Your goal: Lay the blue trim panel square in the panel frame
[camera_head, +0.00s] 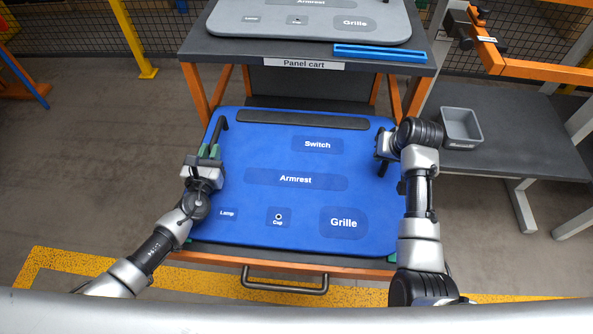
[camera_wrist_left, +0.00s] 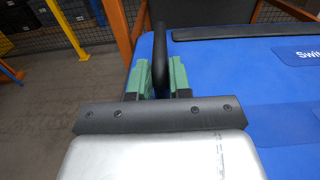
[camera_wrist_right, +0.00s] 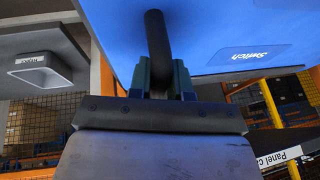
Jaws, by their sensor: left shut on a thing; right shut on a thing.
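The blue trim panel (camera_head: 270,203) lies face up, roughly level, between my arms, with Switch, Armrest, Lamp, Cup and Grille marks. My left gripper (camera_head: 210,153) is shut on the dark handle at its left edge; that handle shows between green finger pads in the left wrist view (camera_wrist_left: 159,55). My right gripper (camera_head: 384,158) is shut on the right-edge handle, seen in the right wrist view (camera_wrist_right: 157,45). Beneath the panel, an orange-edged support (camera_head: 225,262) with green corner pieces, seemingly the panel frame, is mostly hidden. I cannot tell whether the panel touches it.
Behind stands the panel cart (camera_head: 250,55) with a grey panel (camera_head: 300,28) and a blue bar (camera_head: 380,53) on top. At right, a grey bin (camera_head: 461,127) stands on a dark bench (camera_head: 490,160). A bar handle (camera_head: 285,288) sticks out in front. Open floor lies left.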

